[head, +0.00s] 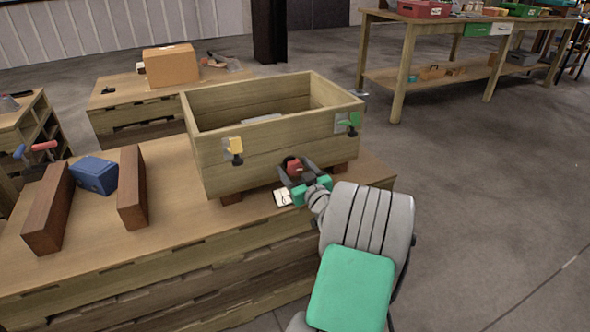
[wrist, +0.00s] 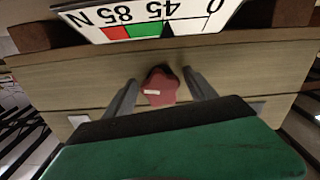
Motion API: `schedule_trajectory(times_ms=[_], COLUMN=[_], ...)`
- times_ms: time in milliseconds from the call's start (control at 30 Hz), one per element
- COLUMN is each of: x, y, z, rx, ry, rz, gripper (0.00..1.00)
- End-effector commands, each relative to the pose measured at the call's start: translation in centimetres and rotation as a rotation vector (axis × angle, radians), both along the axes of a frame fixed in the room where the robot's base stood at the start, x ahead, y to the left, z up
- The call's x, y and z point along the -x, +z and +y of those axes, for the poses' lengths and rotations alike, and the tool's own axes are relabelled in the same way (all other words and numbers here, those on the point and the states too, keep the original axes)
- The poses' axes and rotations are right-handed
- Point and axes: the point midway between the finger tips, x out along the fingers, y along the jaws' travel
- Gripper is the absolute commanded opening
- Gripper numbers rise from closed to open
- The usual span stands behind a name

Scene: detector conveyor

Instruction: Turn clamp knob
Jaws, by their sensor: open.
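The red clamp knob (head: 293,168) is on the lower front of the wooden box (head: 240,165), and it also shows in the wrist view (wrist: 160,88) as a lobed knob with a small white mark. My gripper (head: 296,172) is at the box front with its fingers apart. In the wrist view its two fingers (wrist: 158,85) stand on either side of the knob, with gaps visible. A white dial plate (wrist: 150,20) with red and green bands and the numbers 0, 45 and 85 shows upside down, with a black pointer at the green band.
A blue box (head: 95,175) sits between two brown wooden blocks at the left. Open floor lies to the right.

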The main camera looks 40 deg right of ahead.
Motion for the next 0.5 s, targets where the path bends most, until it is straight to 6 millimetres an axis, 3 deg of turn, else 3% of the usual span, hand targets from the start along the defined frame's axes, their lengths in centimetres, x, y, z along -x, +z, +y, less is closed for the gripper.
schedule_trajectory(times_ms=[67, 500], x=[0.03, 0.06], y=[0.0, -0.01], z=[0.01, 0.02], rx=[0.0, -0.001], ry=[0.0, 0.0], rz=[0.0, 0.001], gripper=[0.65, 0.3])
